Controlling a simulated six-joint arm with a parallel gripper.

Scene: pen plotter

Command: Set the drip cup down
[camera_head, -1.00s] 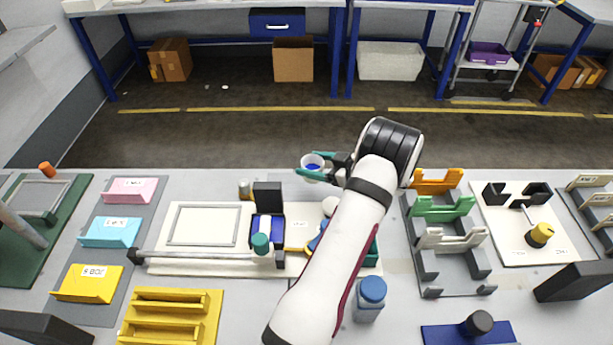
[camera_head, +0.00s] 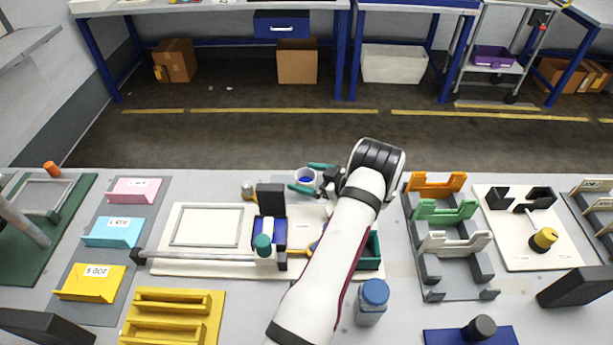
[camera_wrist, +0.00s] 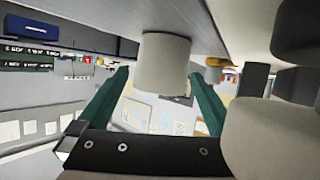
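The drip cup (camera_head: 305,176) is a small white cup with blue inside, near the back edge of the table, left of my arm's end. My gripper (camera_head: 310,178) has teal fingers, one behind the cup and one in front. The fingers look spread, with the cup between them and a slight gap behind it. In the wrist view the cup (camera_wrist: 164,66) shows as a plain pale cylinder between the fingertips (camera_wrist: 158,78). The front finger hides part of the cup's lower side, and I cannot tell for sure whether its base touches the table.
A small metal pot (camera_head: 248,190) and a black block (camera_head: 270,197) stand to the left. The plotter board (camera_head: 180,262) lies in front. A blue-capped bottle (camera_head: 371,300) stands right of my arm, and coloured racks (camera_head: 443,210) are further right.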

